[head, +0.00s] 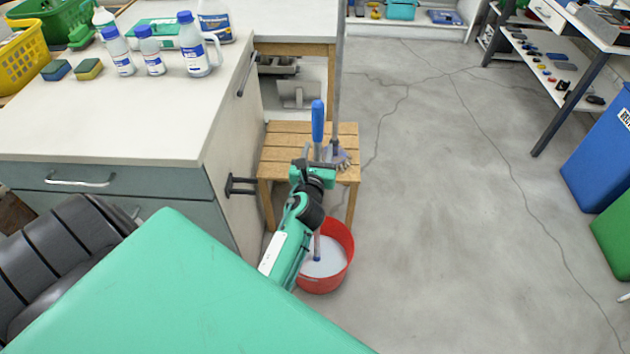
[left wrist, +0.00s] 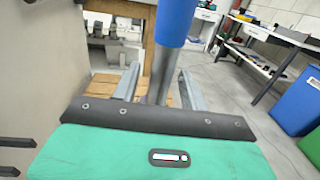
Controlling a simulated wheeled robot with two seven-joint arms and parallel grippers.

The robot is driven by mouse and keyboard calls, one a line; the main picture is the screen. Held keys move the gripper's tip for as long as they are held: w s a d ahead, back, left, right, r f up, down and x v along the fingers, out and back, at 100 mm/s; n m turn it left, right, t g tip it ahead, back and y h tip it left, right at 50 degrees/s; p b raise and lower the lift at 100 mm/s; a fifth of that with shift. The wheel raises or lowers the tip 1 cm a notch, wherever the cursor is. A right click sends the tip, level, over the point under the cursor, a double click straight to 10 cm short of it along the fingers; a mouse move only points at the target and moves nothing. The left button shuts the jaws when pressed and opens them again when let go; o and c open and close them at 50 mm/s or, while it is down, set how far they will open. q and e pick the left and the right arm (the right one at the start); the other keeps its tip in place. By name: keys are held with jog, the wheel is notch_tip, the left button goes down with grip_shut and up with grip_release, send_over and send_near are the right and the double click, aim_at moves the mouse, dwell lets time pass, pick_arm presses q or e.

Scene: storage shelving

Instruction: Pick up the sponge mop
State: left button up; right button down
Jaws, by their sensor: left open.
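A mop with a blue grip (head: 318,120) and a thin shaft stands upright in a red bucket (head: 347,262) of pale liquid. Its lower end is hidden in the liquid. My left gripper (head: 319,153) is at the shaft just below the blue grip, with its fingers open. In the left wrist view the blue grip (left wrist: 176,20) is close at the top, and the grey shaft (left wrist: 159,78) runs down between the two open fingers of my left gripper (left wrist: 160,88). I cannot tell whether a finger touches the shaft. My right gripper is not in view.
A wooden stool (head: 280,157) stands behind the bucket, with a grey mop head (head: 340,158) by it on a tall grey pole (head: 338,70). A white-topped counter (head: 120,120) with bottles is at the left. Blue (head: 605,150) and green bins stand right; the middle floor is clear.

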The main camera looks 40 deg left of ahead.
pick_arm(q)
jog(key=shift+s, duration=0.1)
jog(key=shift+c, duration=1.3)
jog(key=c, duration=0.7)
jog(key=shift+r, duration=0.1)
